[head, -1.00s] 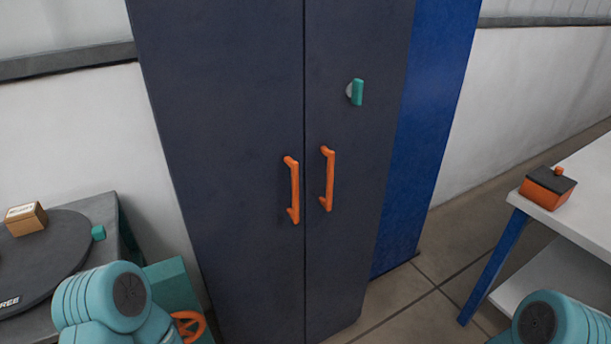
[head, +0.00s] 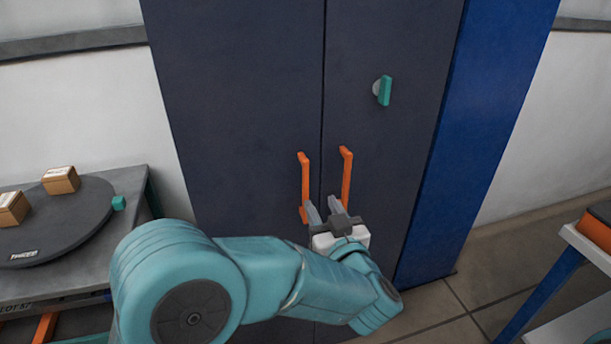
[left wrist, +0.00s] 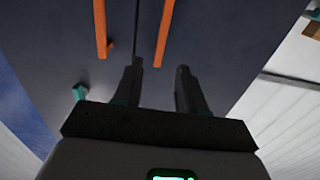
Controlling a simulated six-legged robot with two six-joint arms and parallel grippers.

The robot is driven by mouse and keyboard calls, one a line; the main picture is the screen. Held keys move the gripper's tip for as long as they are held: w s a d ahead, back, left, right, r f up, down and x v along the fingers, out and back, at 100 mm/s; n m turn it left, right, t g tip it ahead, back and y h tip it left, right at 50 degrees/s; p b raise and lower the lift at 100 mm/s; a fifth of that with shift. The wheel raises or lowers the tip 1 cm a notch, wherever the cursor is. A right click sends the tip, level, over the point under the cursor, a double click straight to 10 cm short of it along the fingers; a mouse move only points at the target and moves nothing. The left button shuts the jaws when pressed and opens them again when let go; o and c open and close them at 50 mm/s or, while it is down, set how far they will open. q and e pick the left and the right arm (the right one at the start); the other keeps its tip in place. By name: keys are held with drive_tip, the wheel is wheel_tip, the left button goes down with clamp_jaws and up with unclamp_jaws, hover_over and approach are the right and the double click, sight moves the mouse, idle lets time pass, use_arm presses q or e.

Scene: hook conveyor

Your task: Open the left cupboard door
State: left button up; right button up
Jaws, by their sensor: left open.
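The left cupboard door (head: 235,120) is dark and shut, flush with the right door (head: 385,40). Its orange bar handle (head: 304,185) stands upright by the middle seam. In the left wrist view the left handle (left wrist: 165,32) lines up with the gap between my fingers, its near end just beyond the tips. My left gripper (head: 323,205) is open and empty near the lower end of this handle; its fingers (left wrist: 158,78) also show in the wrist view. I cannot tell whether they touch the handle. My right gripper is not in view.
The right door has its own orange handle (head: 346,177), close by, and a teal turn latch (head: 384,90). A grey table with a dark turntable (head: 75,225) and small boxes stands left. A white table (head: 590,245) stands at the right.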

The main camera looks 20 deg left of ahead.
sight(306, 179)
use_arm(q)
drive_tip(key=p+x, duration=0.1)
drive_tip(key=x, duration=0.9)
drive_tip(key=shift+a, duration=0.35)
drive_tip(key=shift+w+a+f, duration=0.1)
drive_tip(key=shift+w+a, duration=0.15)
drive_tip(key=shift+w, duration=0.35)
drive_tip(key=shift+s, duration=0.1)
clamp_jaws()
